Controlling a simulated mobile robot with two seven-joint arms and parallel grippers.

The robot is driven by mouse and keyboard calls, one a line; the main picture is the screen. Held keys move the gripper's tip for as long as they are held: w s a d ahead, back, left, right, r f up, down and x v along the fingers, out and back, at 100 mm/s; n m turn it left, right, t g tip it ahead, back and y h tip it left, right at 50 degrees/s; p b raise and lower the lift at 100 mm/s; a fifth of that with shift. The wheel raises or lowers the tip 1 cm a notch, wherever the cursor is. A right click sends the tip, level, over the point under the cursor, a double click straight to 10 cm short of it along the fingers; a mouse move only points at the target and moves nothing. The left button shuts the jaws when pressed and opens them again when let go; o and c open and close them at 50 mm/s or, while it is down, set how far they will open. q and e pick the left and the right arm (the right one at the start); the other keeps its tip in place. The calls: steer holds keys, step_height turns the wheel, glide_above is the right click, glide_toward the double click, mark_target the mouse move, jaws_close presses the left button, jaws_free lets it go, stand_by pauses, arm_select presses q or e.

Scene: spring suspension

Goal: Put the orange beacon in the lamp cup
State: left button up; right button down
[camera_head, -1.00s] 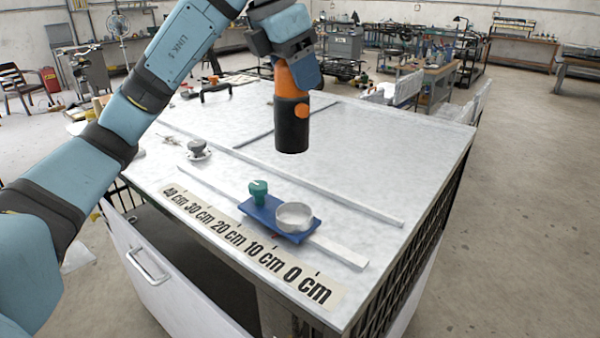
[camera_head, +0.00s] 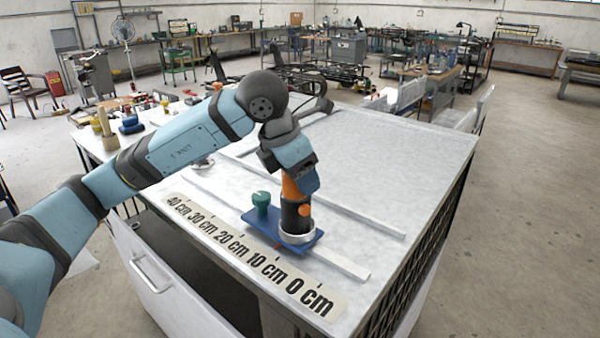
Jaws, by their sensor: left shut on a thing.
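The orange and black beacon (camera_head: 295,214) is upright, with its lower end at the round, pale lamp cup (camera_head: 298,239). The cup's front rim shows in front of the beacon's base, so the base appears to be inside the cup; how deep it sits is hidden. The cup stands on a blue plate (camera_head: 313,243) that also carries a green knob (camera_head: 261,200). My left gripper (camera_head: 291,176) is shut on the beacon's upper part, above the cup. My right gripper is not in view.
The blue plate sits on a pale rail (camera_head: 340,261) along the table's front, beside a centimetre scale (camera_head: 245,250). A second rail (camera_head: 370,218) lies behind. The table's right part (camera_head: 410,160) is clear. Wooden and blue items stand at the far left.

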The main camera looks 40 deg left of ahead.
arm_select(q)
steer(key=shift+f, duration=0.1)
steer(key=o, duration=1.3)
steer(key=shift+c, duration=0.2)
steer(key=shift+r, duration=0.3)
steer(key=b+v, duration=0.1)
steer(key=v, duration=1)
steer(key=shift+s+r, duration=0.2)
steer(key=shift+r, duration=0.15)
